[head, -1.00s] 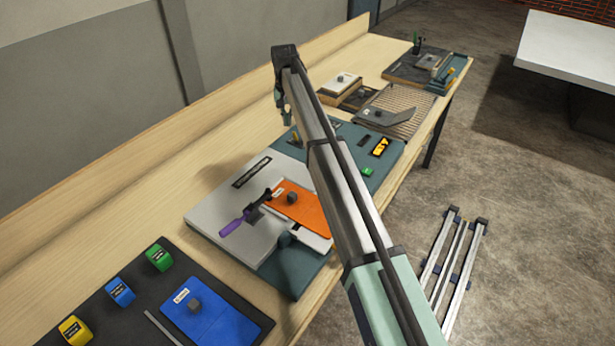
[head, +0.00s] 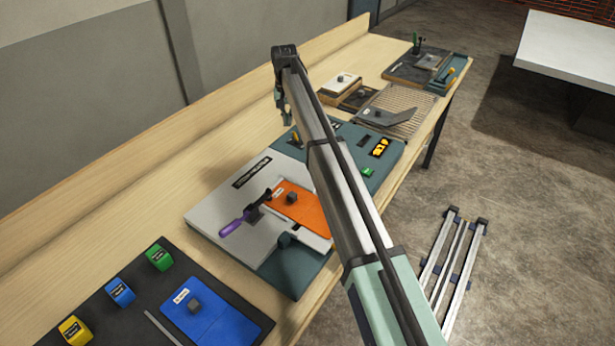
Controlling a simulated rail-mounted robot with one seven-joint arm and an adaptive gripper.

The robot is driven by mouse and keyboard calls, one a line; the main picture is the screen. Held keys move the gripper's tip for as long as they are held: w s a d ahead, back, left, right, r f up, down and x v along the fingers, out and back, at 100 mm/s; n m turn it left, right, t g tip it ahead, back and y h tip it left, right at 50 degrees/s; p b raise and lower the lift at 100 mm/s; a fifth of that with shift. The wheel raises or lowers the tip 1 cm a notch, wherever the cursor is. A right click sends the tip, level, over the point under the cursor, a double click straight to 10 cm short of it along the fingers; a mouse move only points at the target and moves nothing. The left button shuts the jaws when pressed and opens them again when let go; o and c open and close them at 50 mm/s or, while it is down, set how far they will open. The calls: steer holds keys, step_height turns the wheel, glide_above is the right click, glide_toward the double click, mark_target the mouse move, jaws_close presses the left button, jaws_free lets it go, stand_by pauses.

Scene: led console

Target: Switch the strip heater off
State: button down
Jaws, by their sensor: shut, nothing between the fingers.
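A teal panel (head: 345,134) on the bench carries a black display with yellow marks (head: 380,147), a small green piece (head: 368,172) and a dark slot-like part (head: 370,138). A small yellow part (head: 296,139) stands at its left side, partly behind my arm. I cannot tell which of these is the strip heater's switch. My gripper (head: 285,118) points down above the panel's far left edge, close to the yellow part in the picture. Its fingers are small here; they are shut and empty. I cannot tell whether they touch anything. My arm hides the panel's middle.
A light grey board (head: 215,210) with a purple-handled clamp (head: 236,225) and an orange plate (head: 300,208) lies nearer. A dark mat (head: 110,305) holds coloured blocks and a blue plate (head: 230,325). A ribbed board (head: 408,122) lies farther along. Bare wood runs along the wall side.

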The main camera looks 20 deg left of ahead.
mark_target(290, 139)
steer(key=shift+f+b, duration=0.3)
steer(key=shift+f, duration=1.2)
steer(key=shift+s+d, duration=0.1)
steer(key=shift+d, duration=0.25)
steer(key=shift+s+d, duration=0.15)
steer(key=shift+d, duration=0.5)
steer(key=shift+r, duration=0.1)
step_height(290, 139, up, 7)
steer(key=p, duration=0.3)
steer(key=shift+a, duration=0.45)
stand_by(0.5)
